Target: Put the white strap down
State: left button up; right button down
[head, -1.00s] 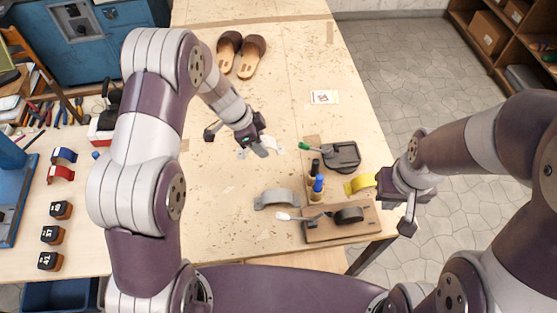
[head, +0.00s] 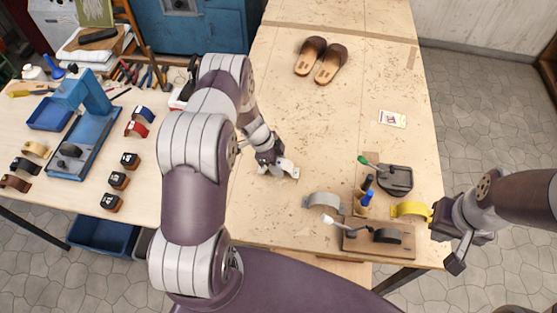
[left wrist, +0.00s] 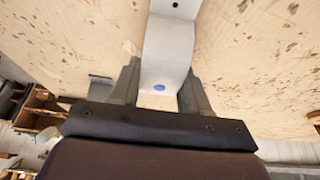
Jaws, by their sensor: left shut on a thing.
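My left gripper (head: 277,166) is shut on the white strap (head: 292,171) over the middle of the bench's left part. My right gripper (head: 438,220) is at the bench's right edge, beside the yellow strap (head: 410,210). Its fingertips are not clear, so I cannot tell whether it grips that strap.
A grey strap (head: 323,202) stands near a wooden board (head: 365,244) with a white-handled tool. Brown sandals (head: 326,65) are at the back. The bench between is clear.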

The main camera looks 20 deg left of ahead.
pick_arm(q)
jog(key=shift+w+f, duration=0.2)
jog(key=shift+w, duration=0.05)
jog(key=o, duration=0.6)
jog(key=shift+f, duration=0.1)
jog(key=o, duration=0.4)
jog(key=shift+s, duration=0.1)
pick_arm(e)
jog(key=shift+w+f, duration=0.15)
jog(key=shift+w, duration=0.05)
